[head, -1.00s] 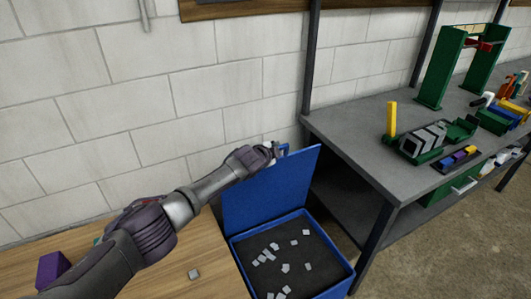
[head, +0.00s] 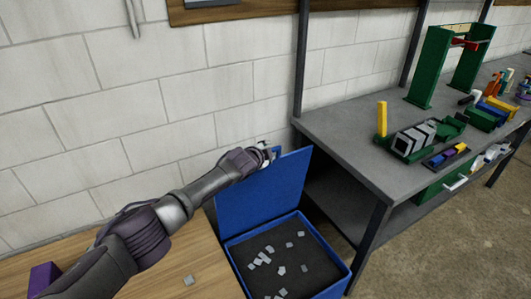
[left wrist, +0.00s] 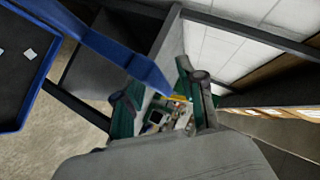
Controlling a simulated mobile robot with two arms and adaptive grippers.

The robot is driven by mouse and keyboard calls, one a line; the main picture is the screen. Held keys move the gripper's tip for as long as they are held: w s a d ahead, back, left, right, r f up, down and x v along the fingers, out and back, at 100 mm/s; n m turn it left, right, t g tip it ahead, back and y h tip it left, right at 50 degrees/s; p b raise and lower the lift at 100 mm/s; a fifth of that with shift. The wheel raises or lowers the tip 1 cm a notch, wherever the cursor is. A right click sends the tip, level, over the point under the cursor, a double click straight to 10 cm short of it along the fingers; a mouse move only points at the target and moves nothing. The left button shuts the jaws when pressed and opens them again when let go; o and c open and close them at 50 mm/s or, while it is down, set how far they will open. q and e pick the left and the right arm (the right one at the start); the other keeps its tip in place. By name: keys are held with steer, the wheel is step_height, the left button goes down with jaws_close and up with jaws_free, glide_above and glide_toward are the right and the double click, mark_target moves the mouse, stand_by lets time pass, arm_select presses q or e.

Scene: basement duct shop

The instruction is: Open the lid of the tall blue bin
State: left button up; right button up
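The tall blue bin (head: 345,281) stands at the bottom centre of the head view, with grey chips on its dark inside. Its blue lid (head: 262,195) is raised, standing steeply along the wall side. My left gripper (head: 270,152) is at the lid's top edge, by a small blue handle (head: 277,150). In the left wrist view, the fingers of my left gripper (left wrist: 160,85) are apart, and the blue lid (left wrist: 105,48) runs edge-on between and past them. Contact with the handle cannot be made out. My right gripper is out of view.
A grey workbench (head: 350,135) with a green rack and parts stands close on the right. A block wall (head: 150,100) is behind.

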arm_select(q)
steer(key=shift+s+a, duration=0.1)
steer(key=shift+s, duration=0.2)
steer(key=v, duration=1.1)
steer(key=shift+s+r, duration=0.2)
steer(key=shift+r, duration=0.05)
